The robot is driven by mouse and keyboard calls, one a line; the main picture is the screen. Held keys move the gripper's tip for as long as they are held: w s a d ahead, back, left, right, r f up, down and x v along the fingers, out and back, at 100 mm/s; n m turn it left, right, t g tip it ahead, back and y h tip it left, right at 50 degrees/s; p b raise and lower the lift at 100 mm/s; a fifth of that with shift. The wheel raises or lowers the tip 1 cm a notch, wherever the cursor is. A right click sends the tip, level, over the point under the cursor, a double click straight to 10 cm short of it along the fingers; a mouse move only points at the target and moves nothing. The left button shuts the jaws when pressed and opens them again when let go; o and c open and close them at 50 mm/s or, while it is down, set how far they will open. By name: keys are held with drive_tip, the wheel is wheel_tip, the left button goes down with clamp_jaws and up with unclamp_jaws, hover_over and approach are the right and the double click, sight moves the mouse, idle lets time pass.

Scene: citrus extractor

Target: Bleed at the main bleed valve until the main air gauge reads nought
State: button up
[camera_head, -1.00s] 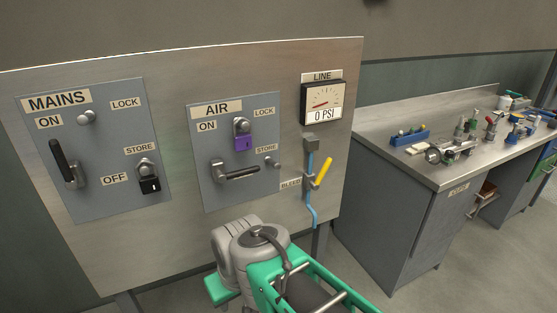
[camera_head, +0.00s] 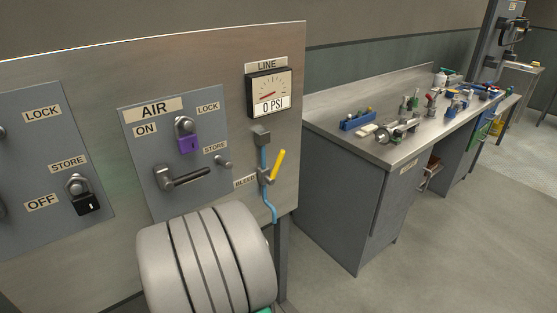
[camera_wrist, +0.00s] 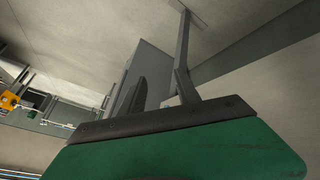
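The air gauge (camera_head: 269,91), labelled LINE, is at the upper right of the panel in the head view. Its display reads 0 PSI and its red needle lies toward the left. Below it, the bleed valve (camera_head: 263,175) sits on a blue pipe beside the BLEED label. Its yellow handle (camera_head: 278,165) slants up to the right, out of line with the pipe. The air lever (camera_head: 182,179) lies roughly sideways, pointing right. A purple padlock (camera_head: 188,145) hangs at the LOCK hasp.
A black padlock (camera_head: 87,204) hangs at the mains STORE post. My grey ribbed arm part fills the lower middle, close before the panel. A workbench (camera_head: 347,190) with tools stands to the right, with open floor beyond.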

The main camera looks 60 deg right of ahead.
drive_tip(key=s+d+r+m+h, duration=0.1)
drive_tip(key=d+r+m+h, duration=0.1)
drive_tip(key=d+r+h, duration=0.35)
drive_tip(key=m+t+h, duration=0.2)
drive_tip(key=m+h, duration=0.2)
drive_tip(key=h, duration=0.2)
approach(279, 160)
drive_tip(key=d, duration=0.3)
drive_tip(key=shift+m+y, duration=0.25)
drive_tip(key=shift+m, duration=0.05)
drive_tip(key=d, duration=0.2)
drive_tip(key=d+p, duration=0.1)
drive_tip(key=d, duration=0.1)
drive_tip(key=d+p, duration=0.1)
drive_tip(key=d, duration=0.2)
drive_tip(key=shift+w+r, duration=0.2)
drive_tip(key=shift+r, duration=0.2)
drive_tip(key=shift+d, duration=0.5)
drive_tip(key=shift+w+f, duration=0.1)
drive_tip(key=shift+c, duration=0.6)
clamp_jaws()
